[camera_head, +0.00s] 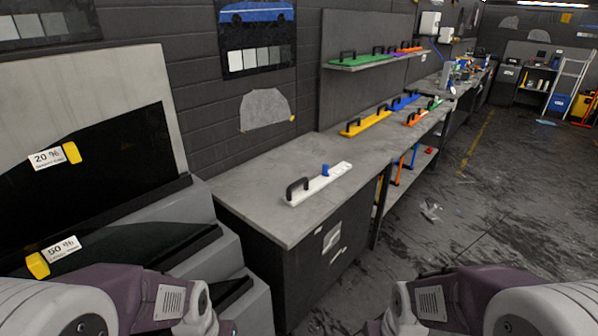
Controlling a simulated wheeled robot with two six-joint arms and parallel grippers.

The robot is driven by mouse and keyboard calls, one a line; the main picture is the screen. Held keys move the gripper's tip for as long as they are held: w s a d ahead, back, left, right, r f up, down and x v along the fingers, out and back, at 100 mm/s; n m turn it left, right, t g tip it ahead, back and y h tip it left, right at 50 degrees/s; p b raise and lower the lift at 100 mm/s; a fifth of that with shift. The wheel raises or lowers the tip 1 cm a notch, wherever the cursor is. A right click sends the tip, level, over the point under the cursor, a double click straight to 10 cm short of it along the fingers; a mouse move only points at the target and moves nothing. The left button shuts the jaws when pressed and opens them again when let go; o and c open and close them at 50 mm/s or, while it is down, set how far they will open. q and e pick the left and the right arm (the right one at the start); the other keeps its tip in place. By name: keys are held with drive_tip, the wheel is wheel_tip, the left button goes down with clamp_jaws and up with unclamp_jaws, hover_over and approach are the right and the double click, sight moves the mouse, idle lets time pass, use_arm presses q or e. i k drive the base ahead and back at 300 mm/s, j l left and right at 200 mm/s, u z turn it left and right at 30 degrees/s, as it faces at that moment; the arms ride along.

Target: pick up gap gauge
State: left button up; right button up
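A long white tool (319,184) with a black handle and a blue knob lies flat on the near end of the grey workbench (268,206). It is the closest loose tool, but no label shows whether it is the gap gauge. Similar bars lie farther along the bench: a yellow one (366,123), a blue one (404,102) and an orange one (416,117). Both of my arms show at the bottom edge, well short of the white tool. Neither gripper's fingers are in the picture.
Dark film panels with a 20 % label (47,159) and a 50 % label (60,249) stand on a stepped rack at the left. A wall shelf (374,61) holds green, purple and orange bars. The floor (480,190) right of the bench is mostly open, with some scraps.

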sight(309, 188)
drive_tip(key=i+l+u, duration=0.4)
drive_tip(key=l, duration=0.3)
drive_tip(key=i+l+u, duration=0.2)
drive_tip(key=i+l, duration=0.15)
drive_tip(key=i+l+u, duration=0.25)
drive_tip(key=l, duration=0.3)
drive_tip(key=l+u, duration=0.2)
drive_tip(key=l, duration=0.25)
drive_tip(key=i+l+u, duration=0.2)
drive_tip(key=l, duration=0.3)
drive_tip(key=l+u, duration=0.2)
drive_tip(key=l, duration=0.3)
drive_tip(key=i+l+u, duration=0.2)
drive_tip(key=l, duration=0.35)
drive_tip(key=k+j, duration=0.05)
drive_tip(key=k, duration=0.05)
